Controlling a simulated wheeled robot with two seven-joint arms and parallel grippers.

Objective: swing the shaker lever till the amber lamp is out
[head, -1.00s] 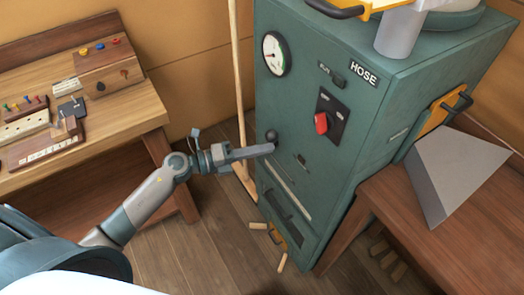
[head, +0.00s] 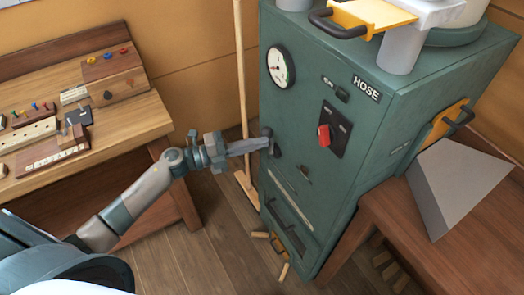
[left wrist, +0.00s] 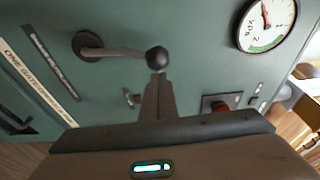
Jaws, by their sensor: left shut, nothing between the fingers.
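The green cabinet (head: 345,190) carries a lever (left wrist: 120,52) with a round black knob (left wrist: 157,58) and a dark round pivot at its left in the left wrist view. In the head view the lever (head: 267,131) is small and partly hidden behind my gripper. My left gripper (head: 264,145) is shut and empty, its fingertips (left wrist: 157,80) right at the knob. I cannot tell whether they touch it. I cannot make out a lit amber lamp. My right gripper is not in view.
A red rotary switch (head: 323,135) and a round gauge (head: 281,66) are on the cabinet face. A broom (head: 241,100) stands left of the cabinet. A workbench (head: 110,130) is at left, and a grey wedge (head: 455,185) lies on the right table.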

